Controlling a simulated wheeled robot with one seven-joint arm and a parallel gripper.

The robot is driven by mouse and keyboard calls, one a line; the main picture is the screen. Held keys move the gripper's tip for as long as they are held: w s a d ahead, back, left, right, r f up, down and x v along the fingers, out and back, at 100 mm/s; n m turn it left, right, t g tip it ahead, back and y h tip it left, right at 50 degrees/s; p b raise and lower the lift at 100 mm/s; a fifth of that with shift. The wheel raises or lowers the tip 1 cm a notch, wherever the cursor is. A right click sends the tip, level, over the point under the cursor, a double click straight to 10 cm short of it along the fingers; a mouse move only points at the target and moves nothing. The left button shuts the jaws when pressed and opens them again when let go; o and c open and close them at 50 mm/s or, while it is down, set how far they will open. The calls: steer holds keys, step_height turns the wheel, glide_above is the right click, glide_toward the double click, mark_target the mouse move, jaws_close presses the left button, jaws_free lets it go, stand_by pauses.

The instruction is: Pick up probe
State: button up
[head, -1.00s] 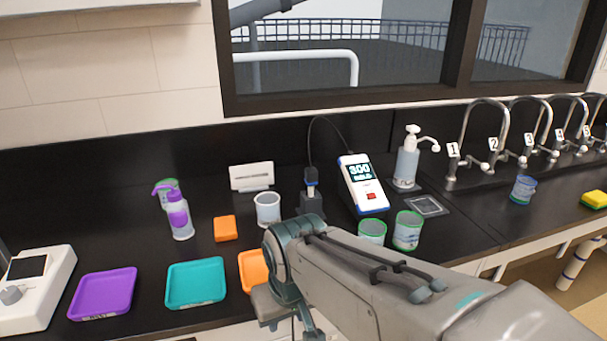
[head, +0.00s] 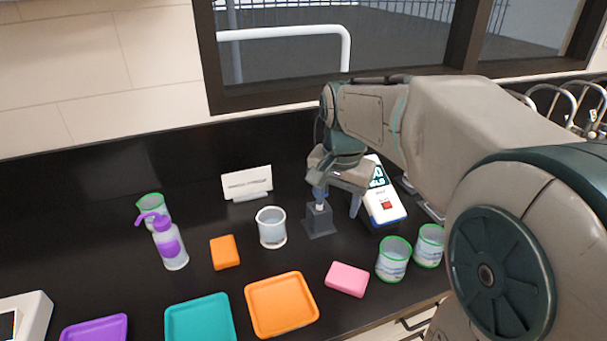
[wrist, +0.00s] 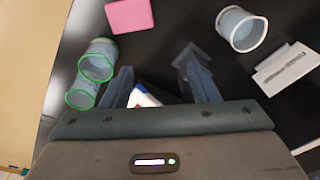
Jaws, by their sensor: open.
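My gripper (head: 337,201) is open at the grey probe holder (head: 320,222). In the head view its left finger is over or just in front of the holder, and its right finger is beside the meter. The probe, seen earlier upright in the holder with a dark top and blue band, is mostly hidden by my gripper; I cannot tell whether it is between the fingers. The white and blue meter (head: 387,209) stands to the right, partly covered by my arm. In the wrist view the two fingers (wrist: 157,82) are apart, with part of the meter (wrist: 145,97) between them.
A pink block (head: 347,279) and two green-rimmed cups (head: 393,260) are in front. Orange (head: 283,304) and teal (head: 199,322) trays lie nearer. A white sign (head: 247,183) stands behind.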

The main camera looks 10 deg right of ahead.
steer(key=w+r+m+g+p, duration=0.1)
steer(key=w+r+m+p, duration=0.1)
steer(key=w+m, duration=0.35)
steer(key=w+r+m+g+p, duration=0.1)
steer(key=w+r+m+p, duration=0.15)
steer(key=w, duration=0.65)
steer(key=f, duration=0.8)
steer(key=shift+w+d, duration=0.3)
steer(key=shift+a+f+p, duration=0.15)
steer(key=shift+f+p, duration=0.1)
steer(key=shift+f, duration=1.2)
steer(key=shift+a+f+p, duration=0.1)
steer(key=shift+f+p, duration=0.15)
steer(key=shift+f, duration=1.15)
steer(key=c, duration=1)
